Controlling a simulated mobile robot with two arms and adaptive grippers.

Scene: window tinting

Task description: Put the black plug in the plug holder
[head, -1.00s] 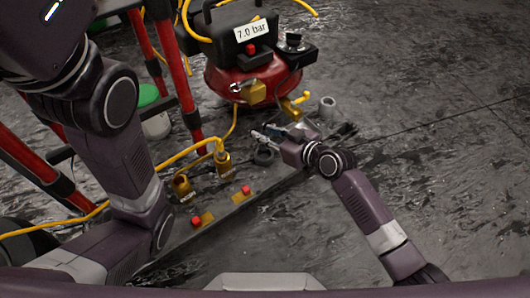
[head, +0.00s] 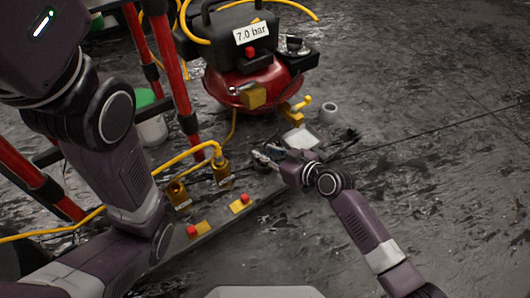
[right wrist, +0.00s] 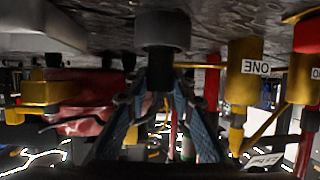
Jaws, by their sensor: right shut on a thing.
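My right gripper (head: 264,156) is low over the floor strip, beside the brass fitting with the yellow cable. In the right wrist view its two blue-grey fingers (right wrist: 165,85) come together on a dark, round-ended cylinder, which looks like the black plug (right wrist: 163,32). In the head view the plug is small and largely covered by the fingers. A grey hollow cylinder (head: 328,112) stands to the right of the compressor; I cannot tell whether it is the plug holder. My left arm fills the left side of the head view; its gripper is out of frame.
Red buttons on yellow bases (head: 240,204) sit on the strip. A red compressor (head: 250,85) and a pale plate (head: 301,138) lie beyond. The floor at right is clear.

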